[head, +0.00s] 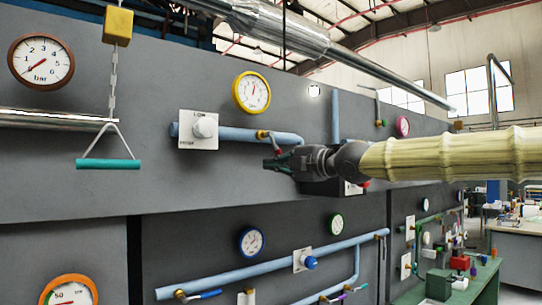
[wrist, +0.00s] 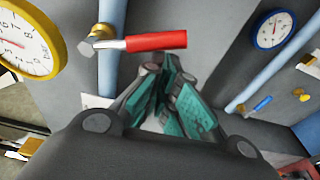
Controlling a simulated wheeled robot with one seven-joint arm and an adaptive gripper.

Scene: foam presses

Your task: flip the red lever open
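The red lever (wrist: 156,41) shows in the wrist view as a red handle on a metal arm, joined to a brass valve (wrist: 101,34) on a light blue pipe. The handle points right in that view. My gripper (wrist: 172,72) is below the handle in the wrist view, its teal-padded fingers close together with no clear gap at the tips and nothing seen between them. No contact with the lever can be made out.
A yellow gauge (head: 252,92) and a white plate with a knob (head: 204,127) are up and left of my gripper. A teal bar (head: 108,163) hangs on a chain at left. A blue-handled valve (head: 204,294) sits on the lower pipe.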

